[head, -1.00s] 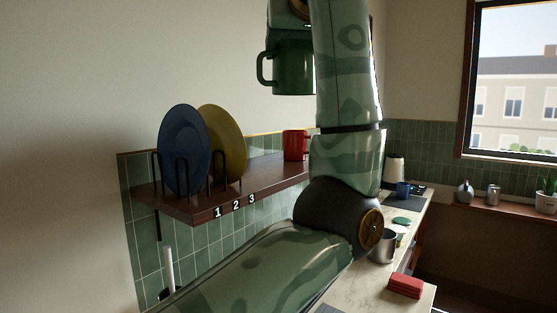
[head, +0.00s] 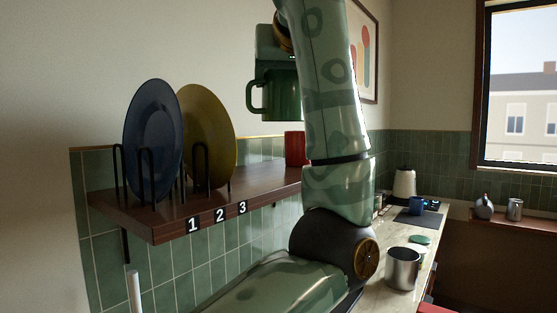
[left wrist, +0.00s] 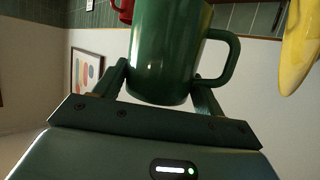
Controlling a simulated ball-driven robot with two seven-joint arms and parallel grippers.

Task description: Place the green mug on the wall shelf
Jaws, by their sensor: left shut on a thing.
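The green mug (head: 276,95) hangs upright in the air above the wall shelf, its handle to the left. My left gripper (head: 277,62) is shut on it; the arm hides the mug's right side. In the left wrist view the mug (left wrist: 165,50) sits between the two fingers of the gripper (left wrist: 160,82), handle to the right. The dark wooden wall shelf (head: 172,212) carries the number tags 1, 2 and 3 on its front edge. The mug is clear of the shelf, higher than the red mug. My right gripper is in neither view.
A blue plate (head: 151,140) and a yellow plate (head: 210,135) stand in black racks on the shelf's left. A red mug (head: 294,148) stands farther along, partly behind my arm. Between the yellow plate and red mug the shelf top looks free. A metal cup (head: 402,270) stands on the counter.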

